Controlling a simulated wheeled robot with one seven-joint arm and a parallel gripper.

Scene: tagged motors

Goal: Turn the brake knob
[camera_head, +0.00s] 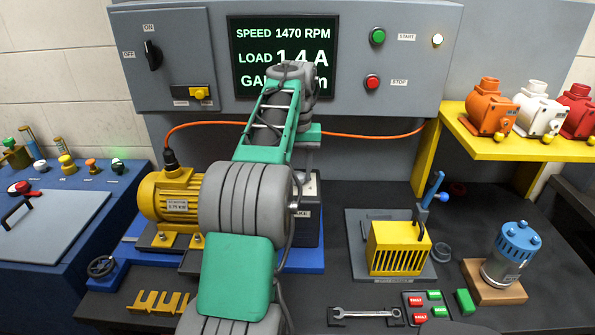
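A dark box with a partly covered white label (303,214) stands behind my arm on a blue base (310,262). The label's visible end reads like "KE", which fits "brake". I cannot make out the brake knob; my arm covers much of this box. My arm rises from the bottom centre, bends near the display and comes down towards the box. My gripper (310,162) is over or at the top of the box, mostly hidden behind my own arm link. Its fingers, and whether it touches anything, cannot be seen.
A yellow motor (172,197) stands left of my arm, with an orange cable above. A black handwheel (102,267) is front left. A yellow caged unit (398,248), wrench (366,313) and blue-topped motor (515,253) are right. The display (283,58) reads 1470 RPM.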

